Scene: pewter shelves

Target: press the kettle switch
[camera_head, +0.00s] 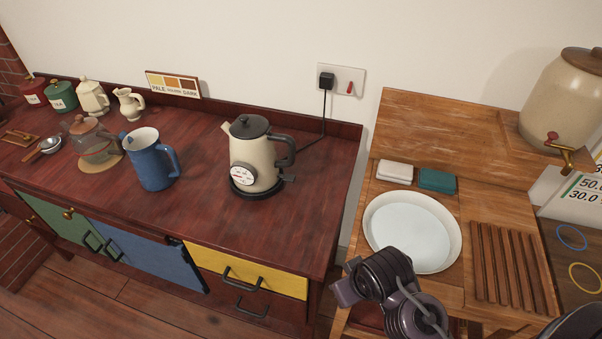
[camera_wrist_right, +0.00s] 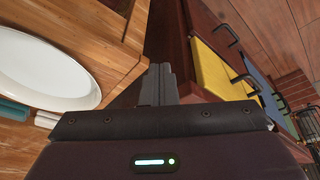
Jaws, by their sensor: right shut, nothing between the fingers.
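The cream kettle (camera_head: 255,163) with a dark lid and handle stands upright on its dark round base (camera_head: 256,188) near the right end of the red-brown counter. A small dark lever, seemingly its switch (camera_head: 288,178), sticks out low on the right, below the handle. A round white dial is on its front. My right gripper (camera_wrist_right: 158,84) is shut and empty in the right wrist view. In the head view my right arm is in front of the counter's right end, well apart from the kettle; the fingertips are not clear there. My left gripper is not in view.
A blue jug (camera_head: 150,168) stands left of the kettle. A black plug and cord join the kettle to a wall socket (camera_head: 357,80) with a red switch. A white basin (camera_head: 379,222) sits in the wooden stand at right. Counter between jug and kettle is clear.

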